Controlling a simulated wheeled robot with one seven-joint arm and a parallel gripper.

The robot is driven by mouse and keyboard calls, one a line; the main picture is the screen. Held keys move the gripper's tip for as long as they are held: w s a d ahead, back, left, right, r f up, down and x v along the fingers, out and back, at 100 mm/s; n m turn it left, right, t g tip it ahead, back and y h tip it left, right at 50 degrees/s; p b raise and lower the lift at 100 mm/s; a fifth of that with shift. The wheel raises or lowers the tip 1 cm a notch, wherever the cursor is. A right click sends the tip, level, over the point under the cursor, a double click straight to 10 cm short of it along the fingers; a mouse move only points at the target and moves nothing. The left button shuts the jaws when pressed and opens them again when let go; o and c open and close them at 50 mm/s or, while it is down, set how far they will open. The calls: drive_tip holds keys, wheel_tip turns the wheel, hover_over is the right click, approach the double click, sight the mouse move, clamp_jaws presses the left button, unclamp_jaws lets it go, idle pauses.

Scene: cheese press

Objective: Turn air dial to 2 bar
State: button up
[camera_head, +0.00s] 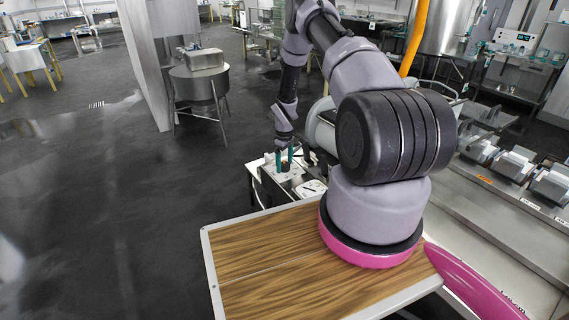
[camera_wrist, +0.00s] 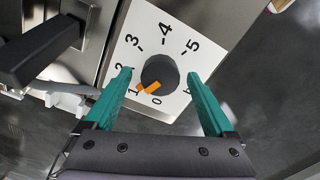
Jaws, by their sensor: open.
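The air dial (camera_wrist: 162,70) is a round dark knob on a white plate (camera_wrist: 152,28) numbered 0 to 6. Its orange pointer (camera_wrist: 148,88) points to the lower left in the wrist view, close to the 1. My gripper (camera_wrist: 159,73) is open, with one teal finger on each side of the knob. A gap shows between each finger and the knob. The left fingertip partly covers the area near the 2. In the head view my gripper (camera_head: 285,157) is over the small machine, and the dial is too small there to read.
A dark lever handle (camera_wrist: 40,55) sticks out left of the plate in the wrist view. A metal bench (camera_head: 500,225) with several press units stands at right. Open floor (camera_head: 120,190) lies at left.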

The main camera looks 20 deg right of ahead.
drive_tip(key=c, duration=1.4)
drive_tip(key=shift+m, duration=0.3)
drive_tip(key=m, duration=0.4)
drive_tip(key=shift+m, duration=2.1)
drive_tip(key=o, duration=1.4)
